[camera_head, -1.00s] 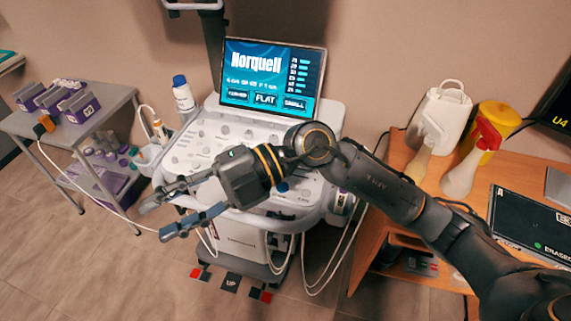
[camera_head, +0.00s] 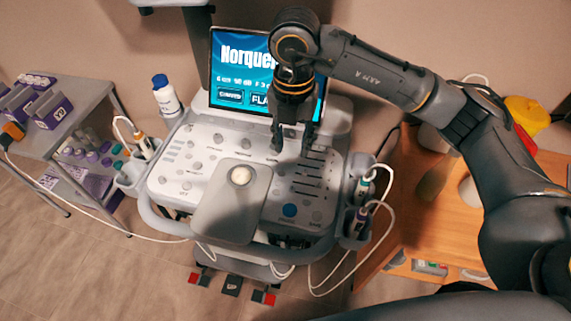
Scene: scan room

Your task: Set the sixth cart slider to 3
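The cart (camera_head: 168,205) stands in the middle, with a white control panel of knobs and slots and a screen behind it. Its sliders (camera_head: 308,186) are dark, roughly horizontal slots on the right part of the panel. I cannot read their settings or pick out the sixth for certain. My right gripper (camera_head: 292,150) points down over the back of this slider group. Its two fingers are apart with nothing seen between them, and they hide the upper left of the group. I cannot tell whether a fingertip touches the panel. My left gripper is not in view.
Probes (camera_head: 360,215) hang at the cart's right side. A bottle (camera_head: 165,97) stands at the back left. A wooden desk (camera_head: 400,225) is on the right.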

